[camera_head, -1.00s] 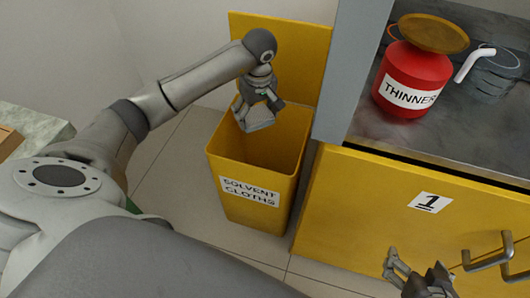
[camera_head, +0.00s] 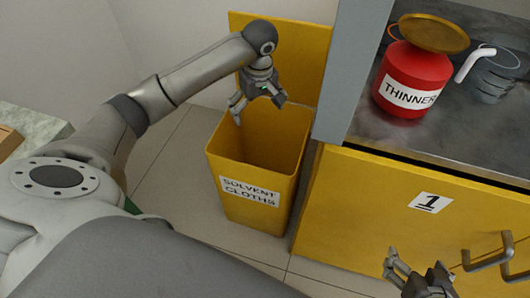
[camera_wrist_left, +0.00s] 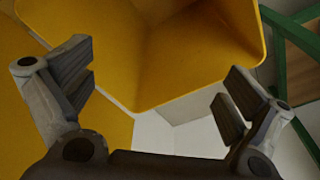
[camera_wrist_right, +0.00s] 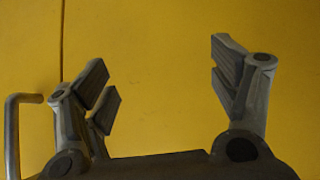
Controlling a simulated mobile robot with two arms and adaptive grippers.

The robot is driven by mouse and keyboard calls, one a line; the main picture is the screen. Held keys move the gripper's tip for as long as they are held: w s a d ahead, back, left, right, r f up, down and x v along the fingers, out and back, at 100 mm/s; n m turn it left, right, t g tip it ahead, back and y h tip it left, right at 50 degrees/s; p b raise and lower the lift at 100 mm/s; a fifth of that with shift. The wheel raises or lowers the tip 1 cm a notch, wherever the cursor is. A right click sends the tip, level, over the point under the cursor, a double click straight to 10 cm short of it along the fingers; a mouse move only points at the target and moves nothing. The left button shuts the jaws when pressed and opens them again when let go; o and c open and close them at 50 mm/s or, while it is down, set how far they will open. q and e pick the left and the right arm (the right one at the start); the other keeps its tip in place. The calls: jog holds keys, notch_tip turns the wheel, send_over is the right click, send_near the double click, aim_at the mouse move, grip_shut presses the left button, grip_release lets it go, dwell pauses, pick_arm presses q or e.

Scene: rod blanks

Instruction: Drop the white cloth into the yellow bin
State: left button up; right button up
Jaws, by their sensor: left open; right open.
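The yellow bin (camera_head: 255,185), labelled "SOLVENT CLOTHS", stands upright on the floor with its top open. My left gripper (camera_head: 259,108) is above the bin's mouth with its fingers spread and nothing between them. In the left wrist view, the bin (camera_wrist_left: 205,50) fills the upper middle beyond the open fingers. The white cloth is not visible in any view now; the lower inside of the bin is hidden. My right gripper (camera_head: 412,273) is open and empty in front of the yellow cabinet (camera_head: 370,215).
A red "THINNER" can (camera_head: 404,85) stands on the dark worktop (camera_head: 455,130) at the right, near a grey container (camera_head: 493,78). Cabinet handles (camera_head: 487,258) stick out beside my right gripper. A grey post (camera_head: 350,75) rises right of the bin.

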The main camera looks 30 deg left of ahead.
pick_arm(q)
notch_tip(320, 180, up, 10)
jog(key=d, duration=0.1)
jog(key=shift+s, duration=0.35)
jog(key=shift+d+f, duration=0.1)
jog(key=shift+f, duration=0.05)
